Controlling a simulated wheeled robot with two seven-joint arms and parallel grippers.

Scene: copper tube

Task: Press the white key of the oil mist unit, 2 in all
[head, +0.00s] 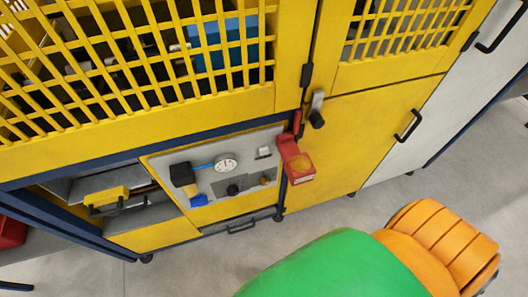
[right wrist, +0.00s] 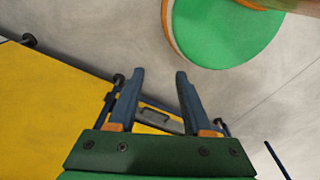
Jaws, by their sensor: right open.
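The oil mist unit appears to be the grey panel (head: 213,187) set in the yellow machine front in the head view. It carries a round white gauge (head: 225,162), dark knobs and a small white key (head: 264,152) near its upper right. The key is too small to tell whether it is pressed. My right gripper (right wrist: 159,72) is open and empty in the right wrist view, with a gap between its two blue-grey fingers. It is out of the head view, and the white key does not show in the wrist view. My left gripper is in neither view.
A red box (head: 297,160) juts out just right of the panel, beside a door handle (head: 317,110). A yellow mesh guard (head: 160,60) stands above. A drawer handle (right wrist: 153,116) shows beyond the fingers in the wrist view. Grey floor (head: 215,268) lies clear in front.

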